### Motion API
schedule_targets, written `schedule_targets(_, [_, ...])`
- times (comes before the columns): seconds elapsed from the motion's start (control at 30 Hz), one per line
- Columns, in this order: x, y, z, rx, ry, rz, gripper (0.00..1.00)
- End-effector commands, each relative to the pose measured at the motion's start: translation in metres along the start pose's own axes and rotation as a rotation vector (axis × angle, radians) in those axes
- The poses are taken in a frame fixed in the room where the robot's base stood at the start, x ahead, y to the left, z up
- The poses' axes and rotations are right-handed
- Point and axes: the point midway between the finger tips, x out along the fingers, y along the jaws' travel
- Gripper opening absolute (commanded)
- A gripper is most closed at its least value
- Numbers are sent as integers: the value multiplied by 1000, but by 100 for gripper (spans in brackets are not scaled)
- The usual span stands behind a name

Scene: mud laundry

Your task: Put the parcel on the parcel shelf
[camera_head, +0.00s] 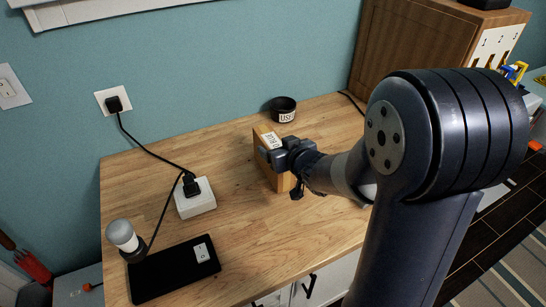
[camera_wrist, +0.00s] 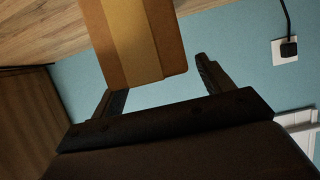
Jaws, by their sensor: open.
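The parcel (camera_head: 261,155) is a tan cardboard box with a paler tape strip, standing upright on the wooden worktop (camera_head: 240,215). A white label shows on its top in the head view. My gripper (camera_head: 277,153) is at the parcel's upper part, reaching in from the right. In the wrist view the parcel (camera_wrist: 135,40) shows at the top, with the open fingers of my gripper (camera_wrist: 158,76) to either side of its near end. I see no clear contact. My gripper hides part of the parcel in the head view. I cannot tell which surface is the parcel shelf.
A dark round bowl (camera_head: 283,109) with lettering stands behind the parcel. A white socket box (camera_head: 196,198), a black pad (camera_head: 174,270) and a grey-topped lamp or bottle (camera_head: 122,236) are at left. A wooden cabinet (camera_head: 405,55) stands at back right. The front middle worktop is clear.

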Motion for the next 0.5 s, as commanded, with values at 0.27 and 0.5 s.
schedule_targets(0.27, [23,0,0,0,0,0,75])
schedule_targets(0.5, [24,0,0,-1,0,0,75])
